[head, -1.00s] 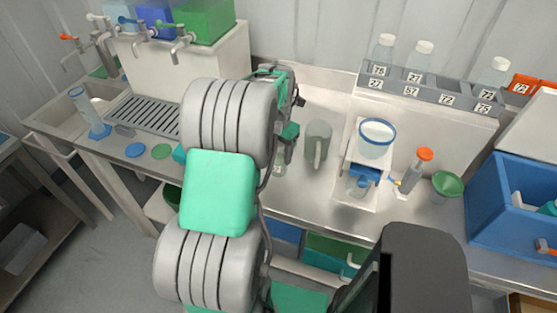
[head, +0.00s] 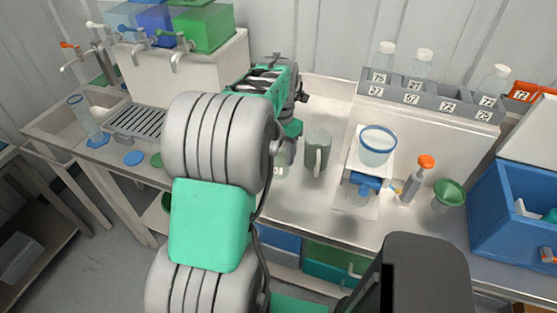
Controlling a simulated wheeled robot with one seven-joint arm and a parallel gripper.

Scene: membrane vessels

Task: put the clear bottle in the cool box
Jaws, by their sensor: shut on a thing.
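A clear bottle (head: 281,163) with a white label stands upright below my gripper (head: 291,135), partly hidden behind my arm. My gripper is shut on its top; the fingertips are small and partly covered by my own wrist. I cannot tell whether the bottle's base touches the worktop. The blue cool box (head: 499,222) stands at the far right with its pale lid (head: 534,135) raised.
A grey jug (head: 317,153) stands just right of the bottle. Beyond it are a blue-rimmed funnel on a stand (head: 375,150), an orange-capped bottle (head: 410,184) and a green funnel (head: 448,193). A rack (head: 425,95) with numbered labels holds clear bottles at the back.

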